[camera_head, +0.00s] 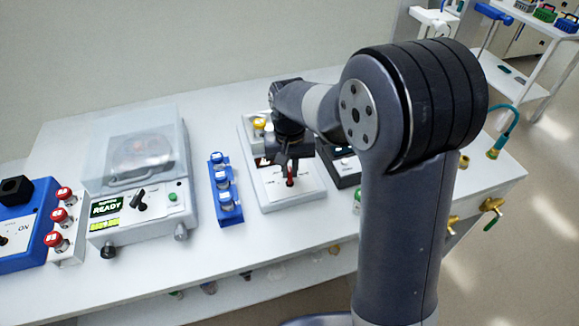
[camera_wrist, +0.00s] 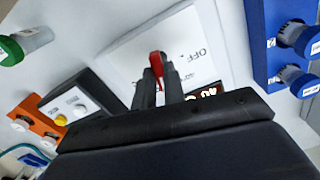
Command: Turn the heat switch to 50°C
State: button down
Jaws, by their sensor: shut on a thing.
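The heat switch (camera_head: 290,177) is a small red lever on a white device (camera_head: 303,197) in the middle of the bench. It also shows as a red lever in the wrist view (camera_wrist: 157,66), between my fingers. My gripper (camera_head: 289,165) is over the white device, pointing down, and is shut on the red lever. In the wrist view my gripper (camera_wrist: 159,84) has its two dark fingers on either side of the lever. The label "OFF" and an upside-down number show on the white panel (camera_wrist: 130,60). A dark display is partly hidden by my gripper. The exact switch setting cannot be read.
A blue rack (camera_head: 229,215) of blue-capped vials stands left of the device. A centrifuge (camera_head: 120,220) with a clear lid and "READY" display stands further left. A dark device (camera_head: 346,168) is close on the right. Bare bench (camera_head: 260,240) lies in front.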

aim_at(290, 172)
jog(key=shift+m, duration=1.2)
jog(key=c, duration=1.5)
grip_release()
jog(key=shift+r, duration=0.15)
notch_tip(290, 172, up, 11)
jog(key=shift+f, duration=0.2)
jog(key=shift+f, duration=0.1)
notch_tip(290, 172, down, 11)
jog(key=shift+r, duration=0.1)
jog(key=shift+n, duration=1.2)
